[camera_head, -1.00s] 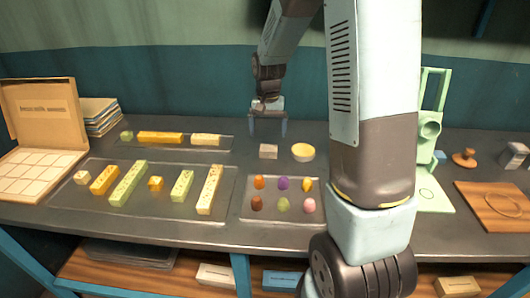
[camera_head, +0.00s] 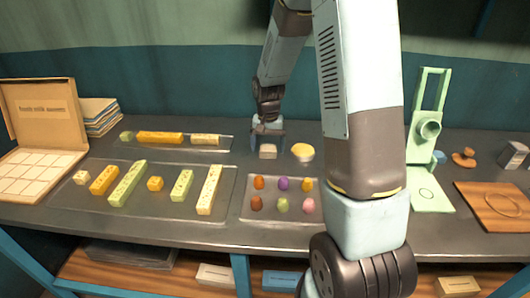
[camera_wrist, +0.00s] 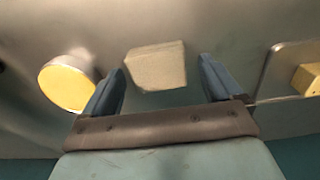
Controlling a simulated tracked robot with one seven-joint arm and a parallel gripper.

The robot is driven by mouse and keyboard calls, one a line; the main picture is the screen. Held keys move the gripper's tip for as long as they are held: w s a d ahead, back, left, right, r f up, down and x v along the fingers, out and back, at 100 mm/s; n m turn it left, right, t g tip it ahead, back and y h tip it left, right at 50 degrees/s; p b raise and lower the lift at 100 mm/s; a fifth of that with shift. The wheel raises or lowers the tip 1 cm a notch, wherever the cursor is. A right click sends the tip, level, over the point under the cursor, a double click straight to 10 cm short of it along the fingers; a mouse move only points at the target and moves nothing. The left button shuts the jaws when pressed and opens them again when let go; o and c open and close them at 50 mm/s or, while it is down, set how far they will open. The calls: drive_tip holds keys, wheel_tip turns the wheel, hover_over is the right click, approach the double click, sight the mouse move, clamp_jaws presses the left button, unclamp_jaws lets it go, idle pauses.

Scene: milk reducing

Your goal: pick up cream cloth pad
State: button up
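The cream cloth pad (camera_head: 268,152) is a small pale block-shaped pad on the dark table, left of the yellow bowl. In the wrist view the pad (camera_wrist: 157,66) lies between and just beyond my two fingertips, apart from both. My gripper (camera_head: 267,147) is low over the table at the pad, pointing down. In the wrist view my gripper (camera_wrist: 163,78) is open, with a blue-grey finger on each side and nothing held. In the head view the fingers partly overlap the pad's surroundings.
The yellow bowl (camera_head: 303,152) stands close to the right of the pad. A tray (camera_head: 244,212) of small coloured pieces lies in front. Trays of yellow and green bars (camera_head: 128,183) lie to the left. A green press (camera_head: 428,150) stands to the right.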

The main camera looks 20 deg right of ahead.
drive_tip(key=c, duration=1)
drive_tip(key=shift+c, duration=0.2)
wheel_tip(320, 180, up, 3)
drive_tip(key=shift+f, duration=0.1)
drive_tip(key=s+r, duration=1)
drive_tip(key=s, duration=0.4)
drive_tip(key=shift+r, duration=0.1)
drive_tip(key=o, duration=0.5)
drive_tip(key=c, duration=0.4)
